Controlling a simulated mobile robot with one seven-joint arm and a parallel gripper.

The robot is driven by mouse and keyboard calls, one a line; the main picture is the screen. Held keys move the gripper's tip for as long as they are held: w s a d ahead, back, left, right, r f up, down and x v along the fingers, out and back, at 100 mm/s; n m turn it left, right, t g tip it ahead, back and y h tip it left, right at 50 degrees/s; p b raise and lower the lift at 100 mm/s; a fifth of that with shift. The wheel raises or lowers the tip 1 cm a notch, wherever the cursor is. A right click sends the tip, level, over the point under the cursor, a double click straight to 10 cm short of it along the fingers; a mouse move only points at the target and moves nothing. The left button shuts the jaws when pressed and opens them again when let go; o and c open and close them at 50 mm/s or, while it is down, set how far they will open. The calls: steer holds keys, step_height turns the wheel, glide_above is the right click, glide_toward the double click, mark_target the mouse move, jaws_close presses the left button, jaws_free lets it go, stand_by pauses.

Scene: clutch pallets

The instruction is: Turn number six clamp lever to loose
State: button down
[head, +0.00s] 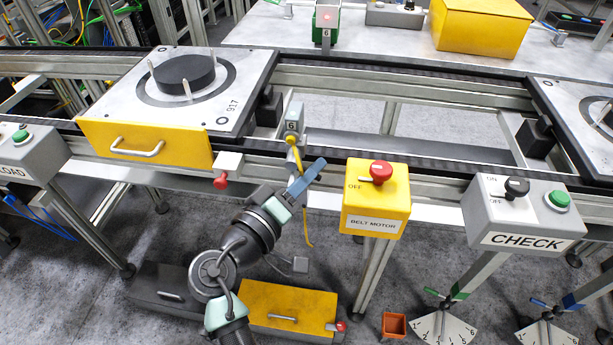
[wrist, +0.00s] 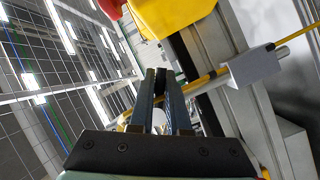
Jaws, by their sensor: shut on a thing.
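In the wrist view, my gripper's two dark fingers (wrist: 161,78) are nearly together at the tips. A thin yellow rod (wrist: 207,76) crosses there and enters a grey block (wrist: 254,67). My gripper is shut on what looks like the lever; the fingers hide the contact. I cannot read a loose or tight mark.
A pallet (head: 229,113) marked 917 sits left on the conveyor, with a yellow drawer (head: 142,146). A red knob (head: 221,182) is left of my gripper. The yellow belt motor box (head: 376,205) and grey check box (head: 525,215) stand right. A yellow drawer box (head: 288,305) is below.

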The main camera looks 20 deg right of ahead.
steer(key=shift+s+d+r+n+t+h+b, duration=0.1)
steer(key=shift+r+n+t+h+b, duration=0.2)
steer(key=shift+n, duration=0.7)
steer(key=shift+s+d+r+n+t+h+b, duration=0.1)
steer(key=shift+r+n+t+h+b, duration=0.2)
steer(key=shift+n, duration=0.7)
steer(key=shift+w, duration=0.1)
steer(key=c, duration=0.9)
jaws_free()
steer(key=shift+a, duration=0.1)
steer(key=v, duration=1.3)
steer(key=shift+f+b, duration=0.1)
steer(key=shift+b, duration=0.2)
